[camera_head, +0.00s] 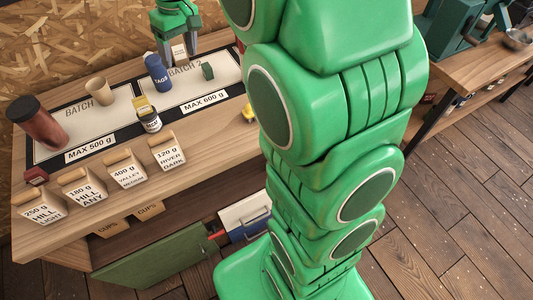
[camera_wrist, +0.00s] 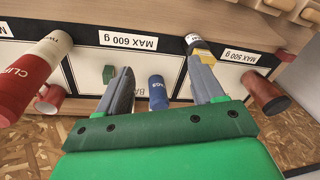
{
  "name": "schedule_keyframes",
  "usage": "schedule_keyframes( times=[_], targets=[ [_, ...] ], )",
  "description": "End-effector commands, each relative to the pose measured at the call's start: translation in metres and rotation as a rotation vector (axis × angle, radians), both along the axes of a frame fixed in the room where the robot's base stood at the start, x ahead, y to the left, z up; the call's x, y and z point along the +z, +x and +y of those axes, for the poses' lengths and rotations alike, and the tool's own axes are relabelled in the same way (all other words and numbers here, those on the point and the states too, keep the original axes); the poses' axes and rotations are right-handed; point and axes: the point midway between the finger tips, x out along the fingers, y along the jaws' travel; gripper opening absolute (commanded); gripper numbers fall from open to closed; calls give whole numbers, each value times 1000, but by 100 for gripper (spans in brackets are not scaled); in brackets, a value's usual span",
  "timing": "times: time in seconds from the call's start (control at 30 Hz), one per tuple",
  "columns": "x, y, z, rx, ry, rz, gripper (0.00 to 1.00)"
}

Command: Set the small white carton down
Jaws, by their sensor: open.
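Whether the carton touches the table or a finger is too small to tell. In the wrist view my open gripper (camera_wrist: 165,85) shows, but I cannot make out the carton there.
A blue TAGS jar (camera_head: 158,73) stands close in front of my gripper. A green block (camera_head: 207,71), a yellow-marked bottle (camera_head: 149,119), a tan cup (camera_head: 100,91) and a dark red tumbler (camera_head: 38,124) are nearby. A CLIPS canister (camera_wrist: 28,72) shows in the wrist view.

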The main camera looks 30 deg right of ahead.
Motion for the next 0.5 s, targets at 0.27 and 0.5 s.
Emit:
schedule_keyframes(
  times=[0.27, 0.5],
  targets=[
    [7, -84, -10, -85, -28, 59, 67],
    [5, -155, -18, -158, -56, 108, 67]
  ],
)
